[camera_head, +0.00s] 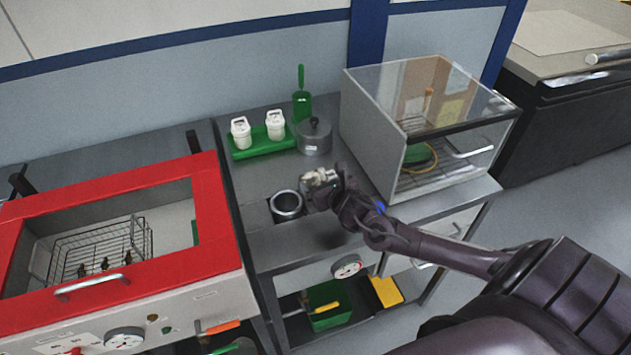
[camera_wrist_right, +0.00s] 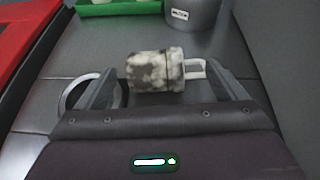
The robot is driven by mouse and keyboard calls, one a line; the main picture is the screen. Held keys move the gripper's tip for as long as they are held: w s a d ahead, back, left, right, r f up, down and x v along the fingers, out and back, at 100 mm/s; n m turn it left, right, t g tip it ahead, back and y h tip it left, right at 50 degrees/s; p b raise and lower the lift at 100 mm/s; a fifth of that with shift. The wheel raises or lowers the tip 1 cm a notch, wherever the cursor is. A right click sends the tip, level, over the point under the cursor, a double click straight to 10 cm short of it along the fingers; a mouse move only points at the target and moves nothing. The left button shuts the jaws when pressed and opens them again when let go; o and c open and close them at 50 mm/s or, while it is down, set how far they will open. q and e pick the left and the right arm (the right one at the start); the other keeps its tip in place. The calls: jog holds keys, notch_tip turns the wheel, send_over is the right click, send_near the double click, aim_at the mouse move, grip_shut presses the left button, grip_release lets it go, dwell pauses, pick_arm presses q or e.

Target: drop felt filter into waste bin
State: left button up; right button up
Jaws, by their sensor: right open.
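A mottled grey-and-white cylinder (camera_head: 318,177) with a collar and a pale loop at one end appears to be the felt filter. In the right wrist view the cylinder (camera_wrist_right: 155,72) lies sideways between the spread fingers of my right gripper (camera_wrist_right: 165,85). My right gripper (camera_head: 325,188) is open, over the grey bench. I cannot tell whether the cylinder touches the bench. An open-topped round metal container (camera_head: 287,206), possibly the waste bin, is just left of the gripper. Its rim (camera_wrist_right: 72,92) shows partly behind the left finger. My left gripper is not in view.
A green tray (camera_head: 246,154) with two white bottles (camera_head: 276,125), a green scoop (camera_head: 302,104) and a lidded metal pot (camera_head: 314,141) stand behind. A glass-fronted cabinet (camera_head: 372,145) is right, a red-framed chamber (camera_head: 213,215) left. A green bin (camera_head: 325,318) sits below.

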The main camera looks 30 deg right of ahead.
aim_at(313, 174)
jog(key=shift+w, duration=0.4)
jog(key=x, duration=0.1)
jog(key=p+x, duration=0.1)
jog(key=x, duration=0.1)
jog(key=shift+w+a+p, duration=0.25)
jog(key=shift+w+p, duration=0.1)
jog(key=shift+p, duration=0.05)
jog(key=shift+w+d+f, duration=0.1)
jog(key=shift+w+f, duration=0.15)
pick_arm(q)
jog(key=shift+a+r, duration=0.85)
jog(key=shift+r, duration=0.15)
pick_arm(e)
jog(key=shift+s+r, duration=0.1)
jog(key=shift+c, duration=1.3)
jog(key=c, duration=0.9)
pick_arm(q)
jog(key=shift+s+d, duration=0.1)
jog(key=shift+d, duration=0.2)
pick_arm(e)
jog(key=shift+r, duration=0.1)
